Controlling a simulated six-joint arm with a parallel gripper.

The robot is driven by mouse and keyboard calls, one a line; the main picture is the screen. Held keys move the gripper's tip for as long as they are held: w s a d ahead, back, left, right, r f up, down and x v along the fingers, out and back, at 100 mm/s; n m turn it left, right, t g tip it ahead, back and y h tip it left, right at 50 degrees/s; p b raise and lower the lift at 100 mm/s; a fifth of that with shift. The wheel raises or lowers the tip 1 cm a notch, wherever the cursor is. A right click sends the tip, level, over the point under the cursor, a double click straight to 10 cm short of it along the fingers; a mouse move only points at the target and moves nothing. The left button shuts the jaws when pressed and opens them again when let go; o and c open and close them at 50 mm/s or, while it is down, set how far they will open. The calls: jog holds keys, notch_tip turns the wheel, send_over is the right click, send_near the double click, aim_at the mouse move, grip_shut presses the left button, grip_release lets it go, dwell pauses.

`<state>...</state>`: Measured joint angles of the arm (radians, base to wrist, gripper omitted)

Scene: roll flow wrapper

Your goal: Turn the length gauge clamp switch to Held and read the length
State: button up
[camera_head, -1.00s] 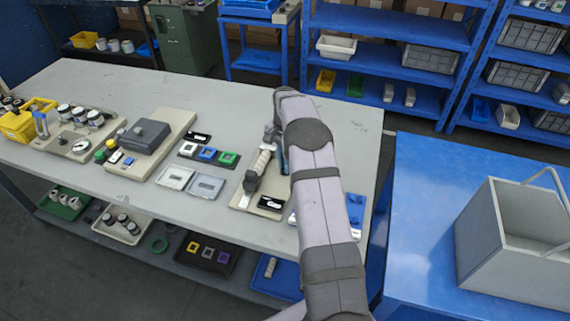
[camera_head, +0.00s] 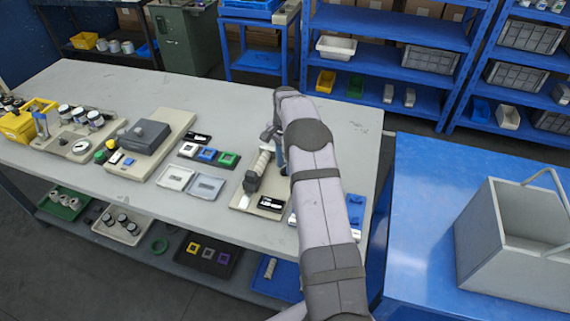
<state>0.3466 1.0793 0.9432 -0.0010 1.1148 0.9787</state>
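The length gauge appears to be the beige plate (camera_head: 240,200) near the front edge of the grey table. A pale roll (camera_head: 261,163) lies along it, with a dark block (camera_head: 252,182) at the roll's near end. A small black display (camera_head: 271,203) sits at the plate's front right; its reading is too small to make out. I cannot pick out the clamp switch or its setting. My gripper (camera_head: 268,134) is just beyond the roll's far end, partly hidden by my arm. Its fingers are too small to tell open from shut.
Left of the gauge are two pale trays (camera_head: 207,187), coloured square parts (camera_head: 207,153) and a grey box on a beige base (camera_head: 146,137). My arm covers the gauge's right side. The table behind is clear. A grey bin (camera_head: 515,245) stands on the blue bench at right.

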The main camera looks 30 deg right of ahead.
jog(key=shift+r+b, duration=0.85)
jog(key=shift+r, duration=2.8)
jog(key=shift+s+a+r, duration=0.1)
jog(key=shift+a+r, duration=0.05)
jog(key=shift+a, duration=0.1)
jog(key=s+a+r+n, duration=0.4)
jog(key=s+a+n, duration=0.4)
jog(key=s+a, duration=0.5)
jog(key=s+a+f+n, duration=0.2)
jog(key=s+a+n, duration=0.1)
jog(key=s, duration=0.6)
jog(key=s+a+f+n+p, duration=0.1)
jog(key=s+n, duration=0.3)
jog(key=s, duration=0.5)
jog(key=shift+a+f, duration=0.4)
jog(key=shift+a, duration=0.5)
